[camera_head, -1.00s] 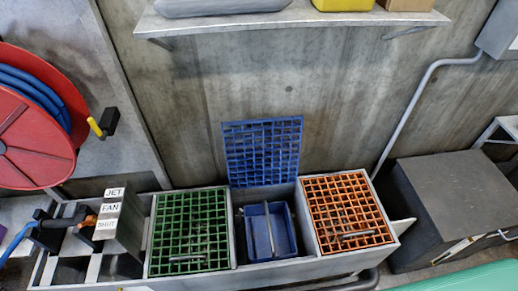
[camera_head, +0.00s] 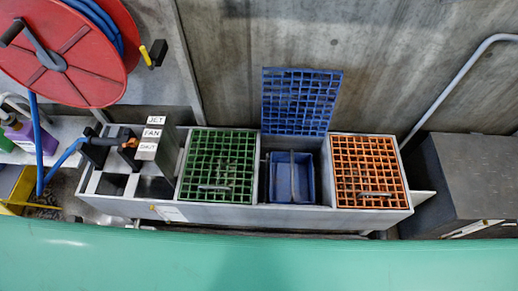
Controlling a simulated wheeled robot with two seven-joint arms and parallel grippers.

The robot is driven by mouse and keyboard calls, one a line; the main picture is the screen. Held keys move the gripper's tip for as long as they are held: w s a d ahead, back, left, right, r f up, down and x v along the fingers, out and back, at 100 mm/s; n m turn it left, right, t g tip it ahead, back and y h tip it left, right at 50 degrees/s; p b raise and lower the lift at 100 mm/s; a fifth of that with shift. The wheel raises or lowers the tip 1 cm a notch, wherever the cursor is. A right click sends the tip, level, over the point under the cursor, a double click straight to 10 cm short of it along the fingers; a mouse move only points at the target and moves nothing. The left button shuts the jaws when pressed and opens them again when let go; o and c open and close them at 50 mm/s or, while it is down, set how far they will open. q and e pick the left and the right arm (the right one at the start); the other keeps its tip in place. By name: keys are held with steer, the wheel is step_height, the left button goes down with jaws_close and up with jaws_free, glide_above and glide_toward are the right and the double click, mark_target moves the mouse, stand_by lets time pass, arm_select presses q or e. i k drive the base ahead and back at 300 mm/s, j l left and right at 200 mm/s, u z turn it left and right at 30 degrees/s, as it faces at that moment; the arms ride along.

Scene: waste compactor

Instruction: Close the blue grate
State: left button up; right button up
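The blue grate (camera_head: 300,101) stands open, raised upright against the concrete wall behind the grey trough (camera_head: 268,214). Below it the middle compartment is uncovered, and a blue bin (camera_head: 281,181) with a handle sits inside. The green grate (camera_head: 219,163) lies flat over the compartment to the left. The orange grate (camera_head: 368,170) lies flat over the compartment to the right. Neither of my grippers shows in this view.
A red hose reel (camera_head: 85,70) with blue hose hangs at the upper left. A labelled block (camera_head: 153,140) stands at the trough's left end. A dark cabinet (camera_head: 465,180) stands to the right. A broad teal surface (camera_head: 260,262) fills the foreground.

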mark_target(284, 70)
steer(key=k+j, duration=0.15)
steer(key=k, duration=0.5)
steer(key=i+j+u, duration=0.2)
steer(key=j, duration=0.3)
steer(key=i+j+u, duration=0.2)
steer(key=j, duration=0.25)
steer(key=i+j+u, duration=0.15)
steer(key=i+j, duration=0.15)
steer(key=j, duration=0.15)
